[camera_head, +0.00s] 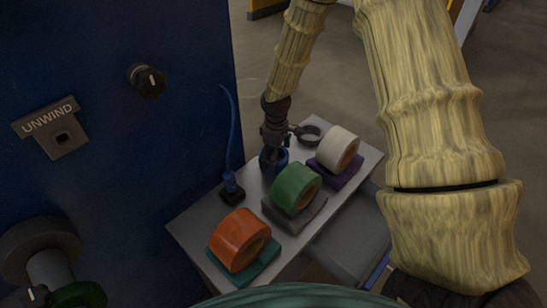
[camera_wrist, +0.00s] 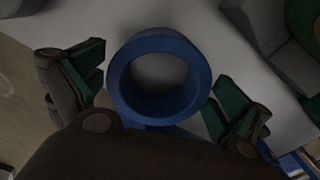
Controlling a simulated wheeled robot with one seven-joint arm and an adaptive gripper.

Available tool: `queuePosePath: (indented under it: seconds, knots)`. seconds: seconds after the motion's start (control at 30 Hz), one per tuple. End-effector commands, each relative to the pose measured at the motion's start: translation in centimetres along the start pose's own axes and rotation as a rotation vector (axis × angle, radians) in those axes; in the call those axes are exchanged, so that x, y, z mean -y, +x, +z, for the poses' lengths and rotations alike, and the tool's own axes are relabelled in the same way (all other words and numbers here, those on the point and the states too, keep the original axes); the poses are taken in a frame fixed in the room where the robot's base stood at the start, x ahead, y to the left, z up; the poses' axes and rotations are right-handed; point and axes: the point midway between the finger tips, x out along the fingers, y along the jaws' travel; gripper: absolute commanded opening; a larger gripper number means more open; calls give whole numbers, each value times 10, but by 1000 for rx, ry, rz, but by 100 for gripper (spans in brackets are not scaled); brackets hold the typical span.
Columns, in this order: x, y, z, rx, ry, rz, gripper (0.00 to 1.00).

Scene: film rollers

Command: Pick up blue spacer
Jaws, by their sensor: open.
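The blue spacer (camera_wrist: 118,82) is a thick ring lying on the grey table in the wrist view, and it sits between the two open fingers of my gripper (camera_wrist: 155,92).
The table (camera_head: 196,215) holds an orange roll (camera_head: 235,238), a green roll (camera_head: 294,186) and a white roll (camera_head: 333,146) on coloured bases. A blue upright strip (camera_head: 233,140) on a black base stands left. A blue machine panel (camera_head: 190,110) borders the left.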

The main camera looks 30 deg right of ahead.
Motion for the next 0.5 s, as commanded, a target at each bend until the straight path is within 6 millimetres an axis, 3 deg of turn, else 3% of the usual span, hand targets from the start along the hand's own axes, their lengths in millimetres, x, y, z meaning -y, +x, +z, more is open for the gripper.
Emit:
queuePosePath:
  seconds: [0.43,0.5]
  knots:
    - [0,11,0,0,-1,0,100]
    - [0,11,0,0,-1,0,89]
